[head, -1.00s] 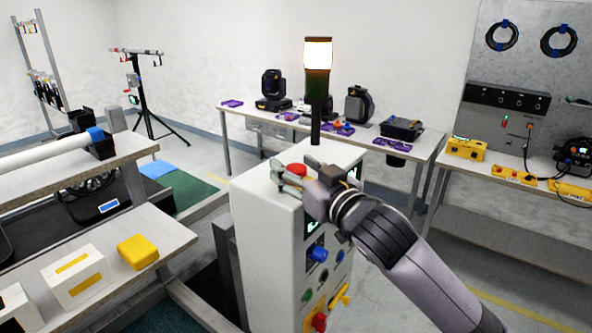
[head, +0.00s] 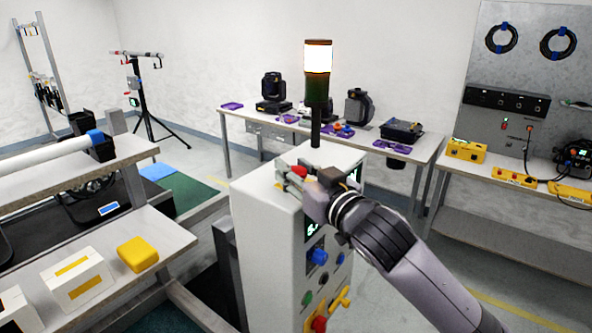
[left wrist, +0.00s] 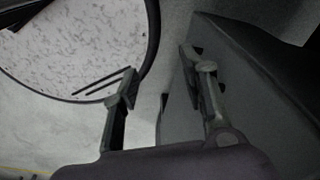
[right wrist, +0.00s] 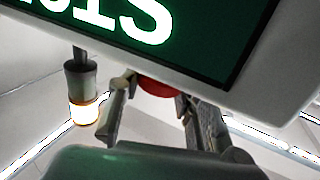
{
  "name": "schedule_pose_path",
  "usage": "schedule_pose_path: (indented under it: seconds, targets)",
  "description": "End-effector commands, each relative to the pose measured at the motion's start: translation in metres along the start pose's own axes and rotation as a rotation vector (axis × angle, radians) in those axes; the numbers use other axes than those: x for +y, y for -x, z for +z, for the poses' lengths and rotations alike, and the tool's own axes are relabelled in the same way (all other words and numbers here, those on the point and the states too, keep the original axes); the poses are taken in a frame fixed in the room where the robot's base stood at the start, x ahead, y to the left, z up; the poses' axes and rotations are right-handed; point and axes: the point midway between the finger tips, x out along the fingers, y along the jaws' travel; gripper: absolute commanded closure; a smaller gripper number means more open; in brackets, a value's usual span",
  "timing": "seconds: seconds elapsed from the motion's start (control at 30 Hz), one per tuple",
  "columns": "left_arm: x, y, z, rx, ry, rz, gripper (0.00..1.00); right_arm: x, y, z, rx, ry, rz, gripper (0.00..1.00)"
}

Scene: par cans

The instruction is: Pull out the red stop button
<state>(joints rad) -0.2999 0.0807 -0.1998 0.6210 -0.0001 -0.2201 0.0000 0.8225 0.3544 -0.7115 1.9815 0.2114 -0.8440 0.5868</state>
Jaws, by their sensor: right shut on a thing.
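The red stop button (head: 299,171) is on top of the pale grey control cabinet (head: 262,215), close to its front edge. My right gripper (head: 286,180) is shut on the button, with its fingers at the button's sides. In the right wrist view the red button (right wrist: 158,87) shows between the two fingers, partly hidden by the cabinet's edge. My left gripper (left wrist: 160,68) shows only in the left wrist view. Its fingers are apart, with nothing between them, beside a dark box-like surface.
A signal lamp (head: 318,58) on a black pole rises behind the button. The cabinet's front has blue, green, red and yellow controls. A bench (head: 150,270) with a yellow block (head: 138,254) stands at left. Long tables with equipment line the back and right.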

Motion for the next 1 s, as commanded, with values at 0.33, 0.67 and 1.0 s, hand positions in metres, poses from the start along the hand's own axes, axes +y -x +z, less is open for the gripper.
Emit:
schedule_pose_path:
  seconds: [0.33, 0.67, 1.0]
  targets:
    - [0.0, 0.0, 0.0, 0.0, 0.0, 0.0, 0.6, 0.0, 0.0, 0.0, 0.0, 0.001, 0.001, 1.0]
    - [0.0, 0.016, -0.001, -0.001, 0.0, 0.001, 0.6, 0.001, 0.0, -0.015, 0.001, -0.001, 0.002, 1.0]
    - [0.001, 0.014, -0.001, -0.001, 0.0, 0.001, 0.6, 0.001, 0.0, -0.016, 0.008, 0.001, 0.001, 0.62]
